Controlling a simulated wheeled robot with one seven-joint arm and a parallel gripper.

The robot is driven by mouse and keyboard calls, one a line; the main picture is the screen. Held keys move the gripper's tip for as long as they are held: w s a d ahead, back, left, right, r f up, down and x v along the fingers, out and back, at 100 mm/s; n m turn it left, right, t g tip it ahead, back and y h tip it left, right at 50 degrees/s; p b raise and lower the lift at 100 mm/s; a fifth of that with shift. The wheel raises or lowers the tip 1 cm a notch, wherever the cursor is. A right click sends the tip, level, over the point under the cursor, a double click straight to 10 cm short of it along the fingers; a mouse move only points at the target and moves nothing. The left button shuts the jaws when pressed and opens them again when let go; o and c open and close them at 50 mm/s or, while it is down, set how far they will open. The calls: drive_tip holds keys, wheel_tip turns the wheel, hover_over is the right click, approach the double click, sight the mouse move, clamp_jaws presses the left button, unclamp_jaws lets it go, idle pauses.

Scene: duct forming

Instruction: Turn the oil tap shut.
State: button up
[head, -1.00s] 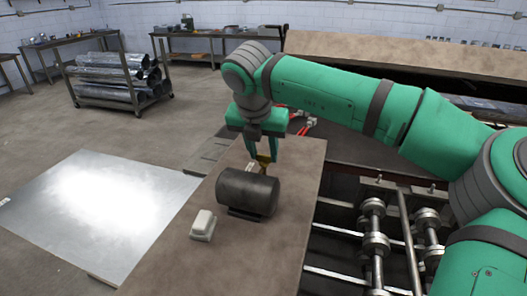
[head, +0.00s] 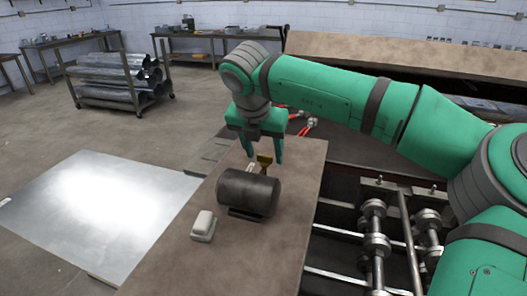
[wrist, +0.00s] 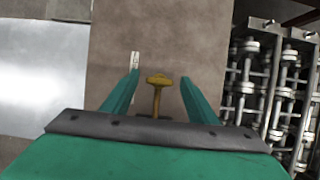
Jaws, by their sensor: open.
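The oil tap is a brass-yellow piece with a flat cross handle (wrist: 159,80) on a stem, at the far end of a dark cylinder (head: 248,192) lying on the brown tabletop. It also shows in the head view (head: 264,162), partly behind the cylinder and beside my gripper. My gripper (head: 262,158) is open, its green fingers pointing down. In the wrist view the fingers (wrist: 158,85) stand on either side of the tap with gaps on both sides. The cylinder is not visible in the wrist view.
A small pale block (head: 203,225) sits near the cylinder. A strip with markings (wrist: 134,63) lies by the left finger. Metal rollers (head: 376,240) stand right of the table (head: 262,262). A metal sheet (head: 95,215) lies left. Red-handled tools (head: 306,128) lie behind my gripper.

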drive_tip(key=d+v, duration=0.1)
drive_tip(key=v, duration=0.6)
drive_tip(key=shift+a+r, duration=0.25)
drive_tip(key=shift+a, duration=0.3)
